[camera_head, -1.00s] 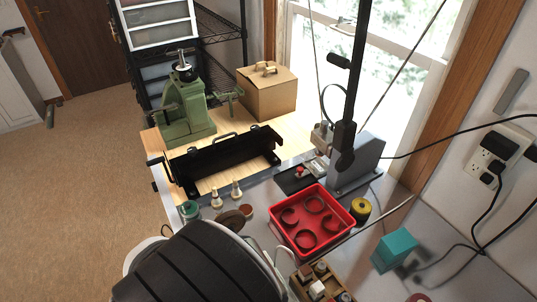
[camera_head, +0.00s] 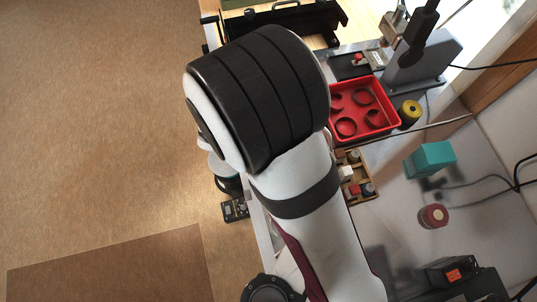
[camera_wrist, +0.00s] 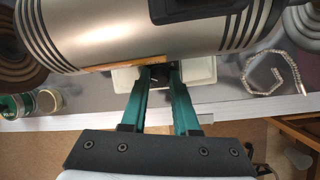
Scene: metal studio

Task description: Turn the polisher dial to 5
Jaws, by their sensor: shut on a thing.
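The polisher (camera_wrist: 110,32) fills the top of the wrist view as a silver cylinder with dark grooves at both ends. Its pale base (camera_wrist: 200,72) shows below the cylinder. My gripper (camera_wrist: 159,74) has two teal fingers reaching to the base. The fingertips are close together, shut on a small dark thing at the front of the base, which I take for the dial (camera_wrist: 159,77). The fingers mostly cover it, and no numbers or pointer can be read. In the head view my arm hides the gripper, and I cannot make out the polisher.
Round buffing wheels (camera_wrist: 18,50) flank the polisher. Small jars (camera_wrist: 47,101) stand at left and a chain (camera_wrist: 274,80) lies at right. In the head view are a red tray (camera_head: 376,122), a teal box (camera_head: 430,158), a yellow roll (camera_head: 410,112) and a small black device (camera_head: 235,210).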

